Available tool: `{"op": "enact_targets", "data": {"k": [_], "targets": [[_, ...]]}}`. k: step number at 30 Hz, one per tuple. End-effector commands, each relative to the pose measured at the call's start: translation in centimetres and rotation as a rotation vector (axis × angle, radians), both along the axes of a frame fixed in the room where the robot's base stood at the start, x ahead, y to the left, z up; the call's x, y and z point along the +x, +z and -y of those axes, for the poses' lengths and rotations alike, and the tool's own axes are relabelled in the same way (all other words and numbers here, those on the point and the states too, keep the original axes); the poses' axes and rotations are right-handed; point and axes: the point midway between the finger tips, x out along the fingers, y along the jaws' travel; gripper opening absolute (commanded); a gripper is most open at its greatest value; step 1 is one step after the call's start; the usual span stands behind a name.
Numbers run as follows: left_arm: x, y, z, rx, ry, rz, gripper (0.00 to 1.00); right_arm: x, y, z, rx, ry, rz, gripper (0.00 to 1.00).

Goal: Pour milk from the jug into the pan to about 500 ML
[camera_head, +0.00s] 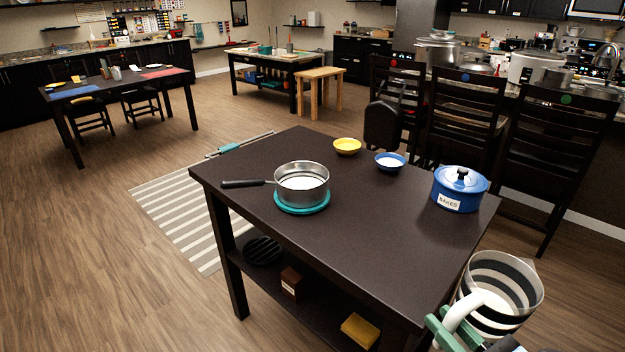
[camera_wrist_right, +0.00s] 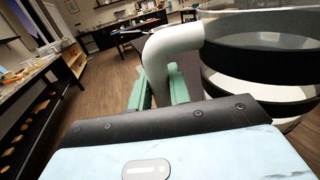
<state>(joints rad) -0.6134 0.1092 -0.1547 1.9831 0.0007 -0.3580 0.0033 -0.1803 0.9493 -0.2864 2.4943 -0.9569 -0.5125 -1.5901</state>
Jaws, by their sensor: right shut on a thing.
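The pan (camera_head: 302,182) is steel with a black handle pointing left. It stands on a teal round trivet (camera_head: 303,208) on the dark table, with white contents showing inside. The jug (camera_head: 499,290), striped black and white with a white handle, is at the lower right beside the table's right edge, roughly upright; white shows inside it. My right gripper (camera_head: 450,325) has green fingers and is shut on the jug's handle. In the right wrist view the gripper (camera_wrist_right: 160,95) grips the white handle, with the jug (camera_wrist_right: 262,65) at right. My left gripper is not in view.
A yellow bowl (camera_head: 347,146), a blue bowl (camera_head: 390,162) and a blue lidded pot (camera_head: 461,189) labelled "BAKES" stand along the table's far and right sides. The front middle of the table (camera_head: 370,250) is clear. Dark chairs (camera_head: 467,120) stand behind.

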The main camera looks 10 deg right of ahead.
Motion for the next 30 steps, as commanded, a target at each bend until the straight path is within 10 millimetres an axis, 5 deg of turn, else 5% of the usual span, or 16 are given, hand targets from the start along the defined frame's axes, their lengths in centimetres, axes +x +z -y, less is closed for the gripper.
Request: {"op": "enact_targets", "data": {"k": [15,30], "targets": [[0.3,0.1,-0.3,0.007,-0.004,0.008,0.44,1.3,-3.8,-1.7,-0.001,-0.302,-0.019,0.00],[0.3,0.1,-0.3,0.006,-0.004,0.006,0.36,1.4,-4.3,-2.3,-0.006,-0.333,-0.022,0.00]]}}
